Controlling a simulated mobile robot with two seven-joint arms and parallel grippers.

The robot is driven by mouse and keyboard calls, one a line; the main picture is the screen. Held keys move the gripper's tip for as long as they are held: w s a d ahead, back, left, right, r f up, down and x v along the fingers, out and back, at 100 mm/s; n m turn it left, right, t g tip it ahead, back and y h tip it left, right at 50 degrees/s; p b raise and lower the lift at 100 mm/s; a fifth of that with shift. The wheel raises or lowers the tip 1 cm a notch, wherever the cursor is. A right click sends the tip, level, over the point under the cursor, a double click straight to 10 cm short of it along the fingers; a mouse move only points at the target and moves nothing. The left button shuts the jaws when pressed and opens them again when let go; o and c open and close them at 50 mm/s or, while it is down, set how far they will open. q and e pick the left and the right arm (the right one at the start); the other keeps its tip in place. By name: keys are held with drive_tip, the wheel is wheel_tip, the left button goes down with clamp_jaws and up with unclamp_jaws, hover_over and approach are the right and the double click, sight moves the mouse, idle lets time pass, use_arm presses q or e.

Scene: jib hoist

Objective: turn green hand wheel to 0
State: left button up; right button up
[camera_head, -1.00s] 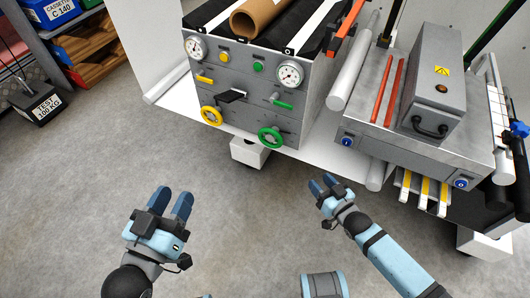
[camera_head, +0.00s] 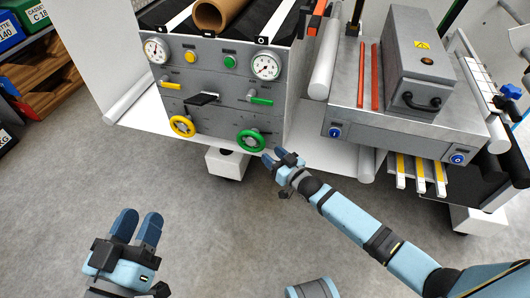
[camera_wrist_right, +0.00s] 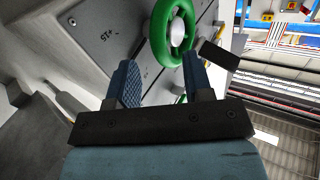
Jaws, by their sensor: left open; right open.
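The green hand wheel (camera_head: 250,141) is on the lower right of the grey machine's front panel, right of the yellow hand wheel (camera_head: 182,126). In the right wrist view the green wheel (camera_wrist_right: 175,35) stands just beyond my fingertips, around its light hub. My right gripper (camera_head: 274,157) is open and empty, just below and right of the green wheel; I see no contact. My left gripper (camera_head: 137,226) is open and empty over the floor at the lower left. Scale marks by the green wheel are too small to read in the head view.
A green lever (camera_head: 261,100) and a round gauge (camera_head: 266,65) sit above the green wheel. A black lever (camera_head: 202,99) is between the wheels. A metal bench with a grey box (camera_head: 417,65) stands to the right. The floor in front is clear.

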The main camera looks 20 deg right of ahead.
sight(253, 138)
use_arm(q)
drive_tip(key=shift+f+g+b, duration=0.4)
drive_tip(key=shift+f+b, duration=0.05)
drive_tip(key=shift+f, duration=0.6)
use_arm(e)
drive_tip(key=shift+x, duration=2.05)
